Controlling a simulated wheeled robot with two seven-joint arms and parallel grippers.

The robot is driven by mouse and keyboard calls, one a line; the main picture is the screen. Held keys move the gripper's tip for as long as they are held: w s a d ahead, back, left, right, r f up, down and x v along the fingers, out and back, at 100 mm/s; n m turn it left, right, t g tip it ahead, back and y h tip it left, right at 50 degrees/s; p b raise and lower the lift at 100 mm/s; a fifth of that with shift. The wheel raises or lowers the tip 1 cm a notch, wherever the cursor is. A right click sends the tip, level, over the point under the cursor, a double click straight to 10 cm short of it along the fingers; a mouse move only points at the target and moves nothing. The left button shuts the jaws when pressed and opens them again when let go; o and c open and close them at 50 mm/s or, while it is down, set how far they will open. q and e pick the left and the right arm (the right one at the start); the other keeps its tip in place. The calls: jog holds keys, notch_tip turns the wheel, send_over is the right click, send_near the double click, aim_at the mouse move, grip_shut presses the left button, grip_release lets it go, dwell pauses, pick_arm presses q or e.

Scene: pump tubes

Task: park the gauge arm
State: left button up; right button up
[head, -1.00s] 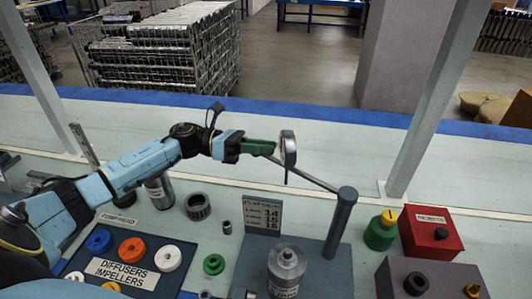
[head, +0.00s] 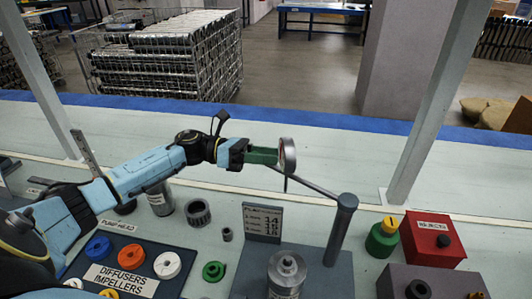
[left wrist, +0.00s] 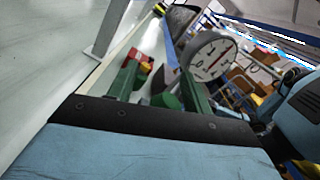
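The gauge arm is a thin grey rod (head: 316,187) reaching from a dark grey post (head: 340,230) to a round dial gauge (head: 288,155) at its free left end, above the bench. The dial is edge-on in the head view; its white face (left wrist: 213,57) shows in the left wrist view. My left gripper (head: 274,156) has green fingers, whose tips are right at the dial's left side. In the left wrist view the fingers (left wrist: 162,85) are apart, with the dial near the right finger. Contact with it cannot be told. My right gripper is in neither view.
A pump cylinder (head: 287,268) stands on the grey base plate before the post. A small sign (head: 262,222) stands behind it. A red box (head: 432,238) and green-yellow part (head: 382,237) are at right. A tray of coloured rings (head: 127,280) lies at left.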

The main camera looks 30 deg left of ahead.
pick_arm(q)
jog(key=shift+s+f, duration=0.15)
jog(key=shift+f, duration=0.35)
jog(key=v, duration=1.3)
jog(key=shift+a+r, duration=0.15)
jog(key=shift+r, duration=0.35)
